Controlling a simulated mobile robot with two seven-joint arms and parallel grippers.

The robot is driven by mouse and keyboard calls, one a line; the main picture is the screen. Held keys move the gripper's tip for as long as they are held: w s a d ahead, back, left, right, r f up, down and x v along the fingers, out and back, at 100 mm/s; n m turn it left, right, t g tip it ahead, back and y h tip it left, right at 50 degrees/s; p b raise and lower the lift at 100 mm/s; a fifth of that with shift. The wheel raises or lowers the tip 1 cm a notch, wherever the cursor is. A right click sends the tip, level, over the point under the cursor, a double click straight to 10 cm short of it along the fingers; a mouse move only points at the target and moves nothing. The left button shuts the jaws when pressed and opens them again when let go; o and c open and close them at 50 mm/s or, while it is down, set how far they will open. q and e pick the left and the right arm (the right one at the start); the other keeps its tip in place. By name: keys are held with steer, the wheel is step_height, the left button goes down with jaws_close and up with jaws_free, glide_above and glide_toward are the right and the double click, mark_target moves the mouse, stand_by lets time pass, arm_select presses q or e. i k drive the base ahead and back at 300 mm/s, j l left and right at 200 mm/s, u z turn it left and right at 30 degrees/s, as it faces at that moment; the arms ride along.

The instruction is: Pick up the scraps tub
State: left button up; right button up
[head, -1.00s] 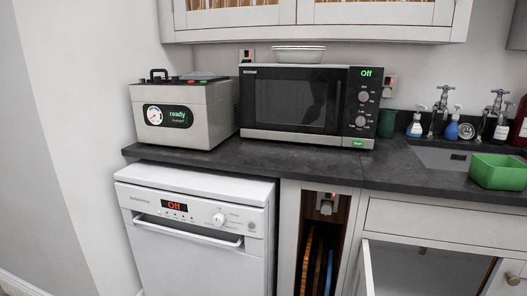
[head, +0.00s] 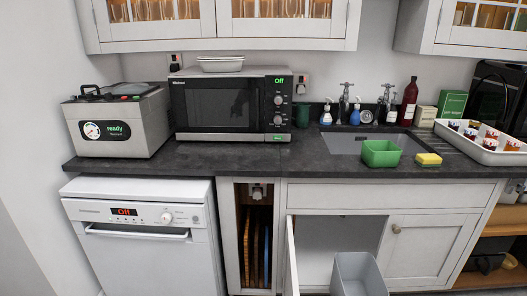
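A green open-topped tub (head: 381,153), which looks like the scraps tub, stands at the front edge of the sink (head: 345,143). No label on it is readable, and I cannot make out any contents. A yellow sponge-like block (head: 428,159) lies just to its right, apart from it. Neither of my grippers shows in the head view, and nothing is touching the tub.
A grey bin (head: 357,270) stands low before the open sink cupboard, whose door (head: 291,258) juts forward. A white tray (head: 471,147) with several jars is on the right. A microwave (head: 229,105) and a grey machine (head: 117,121) stand left. The counter before the microwave is clear.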

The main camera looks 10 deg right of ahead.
mark_target(377, 154)
steer(key=z, duration=1.35)
